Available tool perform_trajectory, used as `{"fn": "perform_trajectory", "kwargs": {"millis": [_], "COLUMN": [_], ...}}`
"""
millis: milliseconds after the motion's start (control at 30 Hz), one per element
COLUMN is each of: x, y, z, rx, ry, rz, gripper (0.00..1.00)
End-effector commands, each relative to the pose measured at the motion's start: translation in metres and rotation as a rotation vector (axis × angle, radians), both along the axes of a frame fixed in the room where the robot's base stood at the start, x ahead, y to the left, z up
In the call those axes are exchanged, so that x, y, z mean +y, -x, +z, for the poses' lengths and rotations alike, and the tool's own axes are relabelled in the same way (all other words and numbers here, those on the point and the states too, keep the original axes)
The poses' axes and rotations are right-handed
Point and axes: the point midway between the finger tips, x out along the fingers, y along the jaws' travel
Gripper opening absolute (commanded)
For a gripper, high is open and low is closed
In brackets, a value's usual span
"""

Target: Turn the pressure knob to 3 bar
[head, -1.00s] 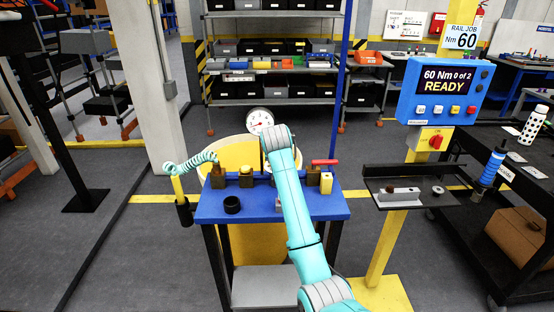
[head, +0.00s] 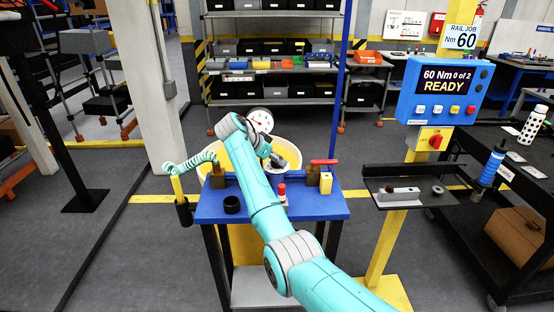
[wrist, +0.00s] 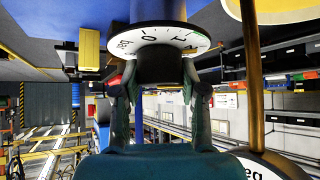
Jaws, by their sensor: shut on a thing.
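In the wrist view, which looks upside down, my gripper (wrist: 155,82) has its two fingers closed on the sides of a dark round knob (wrist: 154,70). A white dial plate with black marks and figures (wrist: 155,38) sits around the knob, against a grey cylindrical body. The figures are seen at a steep angle; the exact setting cannot be read. In the head view my gripper (head: 275,161) is small and partly hidden by my arm. It meets a grey round body (head: 286,158) over the blue table. A white round gauge (head: 260,120) stands behind; its reading is too small to tell.
The blue table (head: 325,210) carries a red-handled valve (head: 325,162), a yellow block (head: 326,183), a black ring (head: 232,204) and a red-topped piece (head: 281,190). Open floor lies left.

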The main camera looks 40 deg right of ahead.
Motion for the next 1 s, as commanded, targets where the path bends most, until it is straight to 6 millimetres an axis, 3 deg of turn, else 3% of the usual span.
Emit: {"fn": "perform_trajectory", "kwargs": {"millis": [400,1000], "x": [0.0001,0.0007], "y": [0.0004,0.0013], "z": [-0.0001,-0.0013], "rx": [0.002,0.004], "ry": [-0.001,-0.003], "rz": [-0.249,-0.393], "gripper": [0.07,0.07]}}
